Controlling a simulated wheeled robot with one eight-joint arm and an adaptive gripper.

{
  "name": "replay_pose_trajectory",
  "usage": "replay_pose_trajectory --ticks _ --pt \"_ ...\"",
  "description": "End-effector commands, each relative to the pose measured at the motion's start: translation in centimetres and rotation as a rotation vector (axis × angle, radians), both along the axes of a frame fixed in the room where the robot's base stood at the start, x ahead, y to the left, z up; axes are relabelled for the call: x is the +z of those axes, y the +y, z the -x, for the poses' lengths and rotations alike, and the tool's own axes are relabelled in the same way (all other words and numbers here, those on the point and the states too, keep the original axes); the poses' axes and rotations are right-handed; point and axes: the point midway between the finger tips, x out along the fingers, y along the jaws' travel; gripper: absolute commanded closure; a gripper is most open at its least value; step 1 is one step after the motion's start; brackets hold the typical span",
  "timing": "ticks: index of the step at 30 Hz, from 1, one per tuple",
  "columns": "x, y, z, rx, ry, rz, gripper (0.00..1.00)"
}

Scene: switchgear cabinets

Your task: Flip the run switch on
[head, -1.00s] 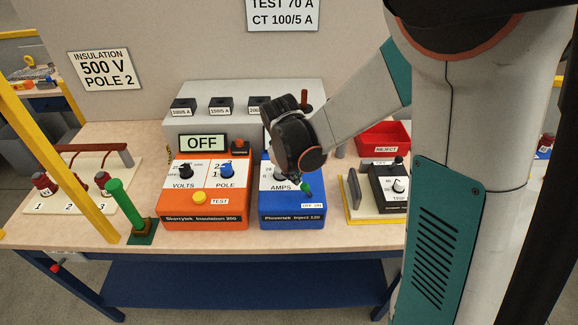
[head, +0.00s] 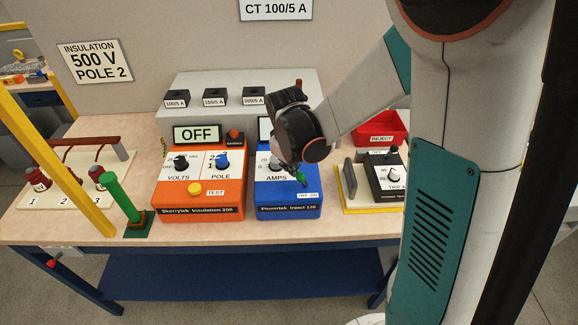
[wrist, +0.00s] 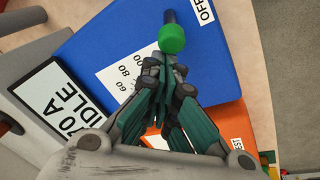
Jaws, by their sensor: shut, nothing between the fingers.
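The blue Pluvertek Inject 120 box (head: 290,212) stands on the bench. Its run switch is a small lever with a green tip (head: 301,179), above an OFF ON label (head: 307,195). In the wrist view the green tip (wrist: 171,39) is large, its dark stem pointing towards the picture's top and the OFF label. My gripper (head: 291,170) is shut and empty, low over the box's front face beside the lever. In the wrist view my fingertips (wrist: 164,66) are just below the green tip; I cannot tell whether they touch it. The display (wrist: 57,103) reads 70 A IDLE.
The orange Skorrytek tester (head: 200,207) stands close on the left, its display reading OFF. A black relay unit (head: 389,178) on a yellow-edged base and a red REJECT tray (head: 382,128) are on the right. A grey box (head: 190,121) stands behind.

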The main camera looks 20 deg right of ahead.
Motion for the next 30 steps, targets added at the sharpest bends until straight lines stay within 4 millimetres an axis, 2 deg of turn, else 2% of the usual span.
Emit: replay_pose_trajectory --ticks 20,30 --pt "0.6 -1.2 0.4 -0.005 -0.048 -0.144 1.0" --pt "1.1 -3.2 1.0 -0.008 -0.127 -0.384 1.0"
